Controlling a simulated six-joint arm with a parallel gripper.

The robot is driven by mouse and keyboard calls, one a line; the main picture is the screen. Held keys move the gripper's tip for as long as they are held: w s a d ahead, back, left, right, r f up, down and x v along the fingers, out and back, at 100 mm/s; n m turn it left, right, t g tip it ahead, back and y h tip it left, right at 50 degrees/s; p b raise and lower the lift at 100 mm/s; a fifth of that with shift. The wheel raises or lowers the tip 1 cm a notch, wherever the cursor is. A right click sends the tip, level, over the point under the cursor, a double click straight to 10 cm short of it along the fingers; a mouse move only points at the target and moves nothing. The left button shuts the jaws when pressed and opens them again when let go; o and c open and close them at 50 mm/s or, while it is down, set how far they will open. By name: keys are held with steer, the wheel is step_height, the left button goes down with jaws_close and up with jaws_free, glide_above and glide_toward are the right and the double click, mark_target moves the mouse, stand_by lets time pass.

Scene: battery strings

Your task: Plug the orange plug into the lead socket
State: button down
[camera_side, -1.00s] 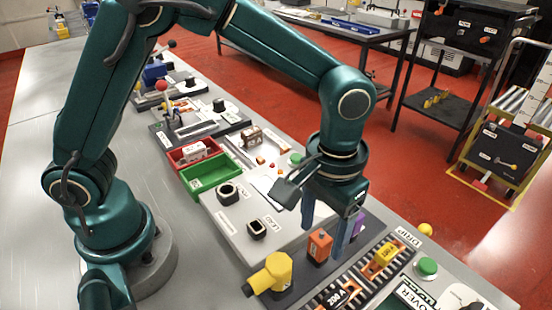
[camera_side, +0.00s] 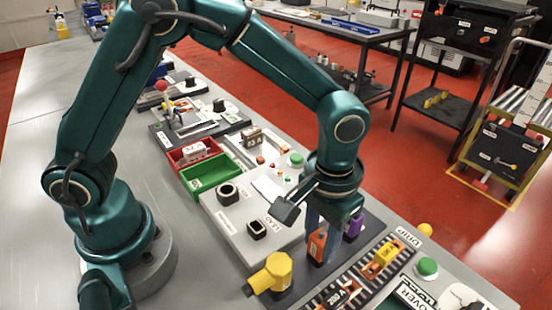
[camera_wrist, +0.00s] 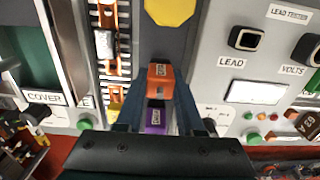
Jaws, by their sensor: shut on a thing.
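The orange plug (camera_side: 317,247) stands on the dark strip at the front of the bench in the side view. My gripper (camera_side: 325,254) is lowered around it, pointing down. In the wrist view my gripper (camera_wrist: 161,72) is shut on the orange plug (camera_wrist: 160,84), with one finger on each side. The lead socket (camera_side: 256,229) is a dark, square-rimmed opening on the grey panel, left of my gripper. The lead socket also shows in the wrist view (camera_wrist: 245,39), upper right, above its LEAD label, and looks empty.
A purple plug (camera_side: 354,226) stands close behind the orange one, and a yellow plug (camera_side: 270,273) in front. A striped rail with a yellow block (camera_side: 386,254) lies to the right. The panel between gripper and socket looks clear.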

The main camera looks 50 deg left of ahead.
steer(key=shift+r, duration=1.55)
steer(key=shift+r, duration=2.45)
steer(key=shift+s+a+f+m, duration=0.15)
steer(key=shift+s+m, duration=0.1)
steer(key=shift+m, duration=0.05)
steer(key=s+a+r, duration=0.2)
steer(key=s+a, duration=0.3)
steer(key=a, duration=0.4)
steer(key=shift+r, duration=0.3)
steer(key=shift+a+f, duration=0.1)
steer(key=shift+f, duration=2.85)
